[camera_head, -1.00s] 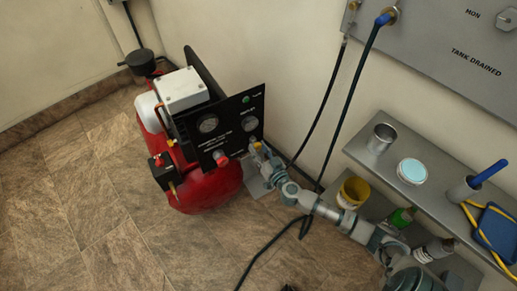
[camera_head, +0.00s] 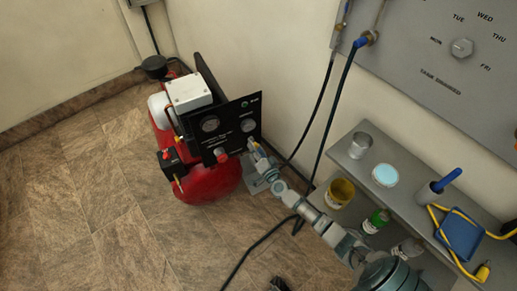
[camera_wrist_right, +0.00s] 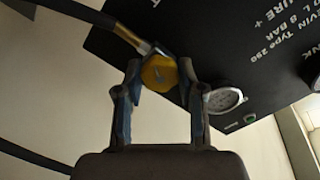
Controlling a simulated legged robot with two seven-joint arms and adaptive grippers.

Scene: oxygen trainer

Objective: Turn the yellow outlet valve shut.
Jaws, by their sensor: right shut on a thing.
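The yellow outlet valve (camera_wrist_right: 160,73) sits in the middle of the right wrist view, at the edge of the black panel, where a dark hose with a brass end meets it. My right gripper (camera_wrist_right: 160,80) is shut on the valve, with one finger on each side of it. In the head view my right gripper (camera_head: 258,152) is at the right edge of the black panel (camera_head: 232,128) of the red compressor (camera_head: 210,184), and the valve is mostly hidden by the fingers there. My left gripper is not in view.
Dark hoses (camera_head: 341,105) hang along the wall. The tiled floor (camera_head: 100,215) at the left is clear.

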